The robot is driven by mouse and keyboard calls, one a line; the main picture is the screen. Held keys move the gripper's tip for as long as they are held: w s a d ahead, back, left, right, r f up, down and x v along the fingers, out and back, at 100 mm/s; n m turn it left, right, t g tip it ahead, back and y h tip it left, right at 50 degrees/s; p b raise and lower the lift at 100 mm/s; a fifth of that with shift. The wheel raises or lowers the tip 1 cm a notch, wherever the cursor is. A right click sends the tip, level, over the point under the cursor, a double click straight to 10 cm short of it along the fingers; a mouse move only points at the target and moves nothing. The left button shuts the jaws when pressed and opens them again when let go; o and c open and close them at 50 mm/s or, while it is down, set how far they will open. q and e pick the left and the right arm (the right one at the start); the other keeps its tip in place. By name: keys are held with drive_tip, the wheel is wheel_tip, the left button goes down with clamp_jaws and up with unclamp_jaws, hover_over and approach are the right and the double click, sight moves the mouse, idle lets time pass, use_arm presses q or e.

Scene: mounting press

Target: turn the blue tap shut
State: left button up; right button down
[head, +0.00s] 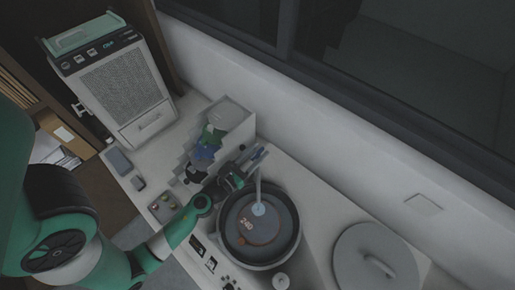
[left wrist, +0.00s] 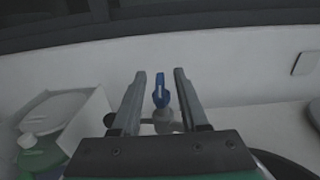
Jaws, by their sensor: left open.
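The blue tap (left wrist: 161,92) has an upright blue lever on a grey body in the left wrist view. My left gripper (left wrist: 161,74) is open, with one finger on each side of the lever and a gap to both. In the head view my left gripper (head: 250,161) reaches the tap behind the round dark basin, and the fingers partly hide the tap there. A pale stream (head: 258,186) runs down from the tap to a light blue patch in the basin. My right gripper is not in view.
The round basin (head: 290,240) shows orange digits inside. A round grey lid (head: 350,262) with a handle lies to the right. A stepped rack (head: 236,114) with bottles stands left of the tap, and a vented machine (head: 122,82) stands farther left. A wall runs behind.

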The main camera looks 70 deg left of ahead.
use_arm(q)
drive_tip(key=shift+w+a, duration=0.1)
drive_tip(key=shift+w, duration=0.05)
clamp_jaws()
